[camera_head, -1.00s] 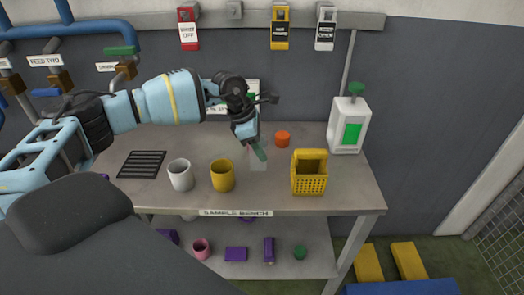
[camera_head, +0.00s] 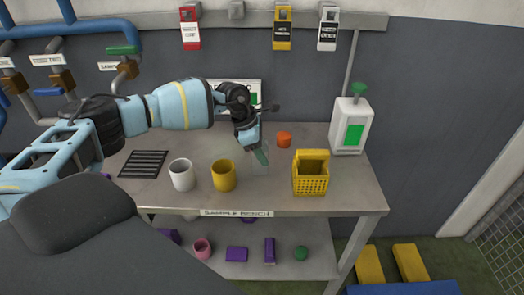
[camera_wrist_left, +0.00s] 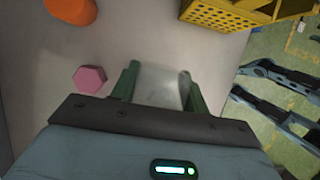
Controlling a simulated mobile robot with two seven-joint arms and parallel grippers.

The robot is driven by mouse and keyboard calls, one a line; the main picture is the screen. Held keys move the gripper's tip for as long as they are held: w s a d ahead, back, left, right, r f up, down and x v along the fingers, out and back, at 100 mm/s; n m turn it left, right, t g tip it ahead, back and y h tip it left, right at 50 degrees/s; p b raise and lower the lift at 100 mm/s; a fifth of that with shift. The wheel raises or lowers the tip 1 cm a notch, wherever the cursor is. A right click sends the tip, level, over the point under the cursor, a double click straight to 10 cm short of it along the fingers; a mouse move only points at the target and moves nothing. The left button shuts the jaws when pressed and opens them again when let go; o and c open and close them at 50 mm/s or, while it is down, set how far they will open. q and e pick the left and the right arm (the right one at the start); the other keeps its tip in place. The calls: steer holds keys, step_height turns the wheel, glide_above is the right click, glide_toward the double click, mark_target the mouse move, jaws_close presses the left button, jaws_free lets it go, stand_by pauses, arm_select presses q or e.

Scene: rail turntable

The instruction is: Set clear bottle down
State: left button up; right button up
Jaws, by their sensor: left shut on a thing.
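In the left wrist view the bottle (camera_wrist_left: 160,86) sits between the two green fingers (camera_wrist_left: 160,90). I cannot tell whether its base touches the bench (camera_head: 225,205). My right gripper is not seen in the head view.
A yellow basket (camera_head: 310,182) stands right of the bottle, an orange object (camera_head: 284,139) behind it. A yellow mug (camera_head: 223,176) and white mug (camera_head: 182,175) stand left. A pink hexagonal piece (camera_wrist_left: 90,79) lies near the gripper. The dispenser (camera_head: 350,125) stands back right.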

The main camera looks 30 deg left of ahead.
arm_select(q)
steer(key=shift+f, duration=0.1)
steer(key=shift+f, duration=0.1)
steer(key=o, duration=1)
steer(key=shift+o, duration=0.4)
steer(key=v, duration=1.2)
steer(key=shift+r, duration=0.25)
